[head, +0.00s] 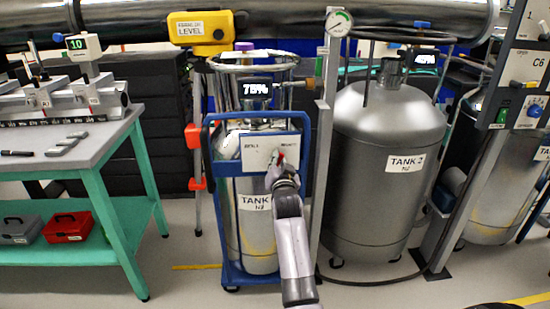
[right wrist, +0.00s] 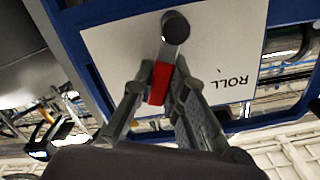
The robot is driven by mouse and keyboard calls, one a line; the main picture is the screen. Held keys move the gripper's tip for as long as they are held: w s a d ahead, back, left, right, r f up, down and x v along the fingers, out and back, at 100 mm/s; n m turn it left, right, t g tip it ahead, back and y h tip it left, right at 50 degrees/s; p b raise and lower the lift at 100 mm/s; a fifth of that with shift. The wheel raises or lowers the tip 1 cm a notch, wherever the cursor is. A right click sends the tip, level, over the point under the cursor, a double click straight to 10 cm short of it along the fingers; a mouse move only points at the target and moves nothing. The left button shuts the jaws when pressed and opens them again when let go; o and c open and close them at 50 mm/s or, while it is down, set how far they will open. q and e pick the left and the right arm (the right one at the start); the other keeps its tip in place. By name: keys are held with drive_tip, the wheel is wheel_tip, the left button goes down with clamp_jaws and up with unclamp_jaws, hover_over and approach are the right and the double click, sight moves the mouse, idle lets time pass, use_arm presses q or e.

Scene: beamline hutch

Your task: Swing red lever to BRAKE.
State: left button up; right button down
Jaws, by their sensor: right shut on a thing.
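The red lever (right wrist: 160,84) shows in the right wrist view as a grey bar with a red grip, running from a round dark pivot (right wrist: 177,27) on a pale plate. My right gripper (right wrist: 160,75) has its two fingers closed on the red grip. In the wrist view the plate's word ROLL appears upside down, to the right of the lever. In the head view my right gripper (head: 281,168) is at the right half of the plate (head: 256,157), with a bit of red at its tips. The plate's labels are small there. My left gripper is not in view.
The plate is on a blue cart frame (head: 207,150) around a silver tank (head: 254,226). A grey post (head: 323,150) stands close right, then TANK 2 (head: 388,150). A green-legged table (head: 70,150) with a red box (head: 68,227) is at left. Floor shows between table and cart.

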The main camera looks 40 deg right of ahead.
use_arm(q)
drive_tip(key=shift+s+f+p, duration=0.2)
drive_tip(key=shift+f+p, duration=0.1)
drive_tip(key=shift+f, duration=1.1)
use_arm(e)
drive_tip(key=shift+s+d+f+m, duration=0.15)
drive_tip(key=shift+d+f+m, duration=0.1)
drive_tip(key=shift+m, duration=0.55)
drive_tip(key=c, duration=1.6)
unclamp_jaws()
wheel_tip(320, 180, up, 10)
drive_tip(key=shift+r, duration=0.1)
drive_tip(key=shift+c, duration=0.4)
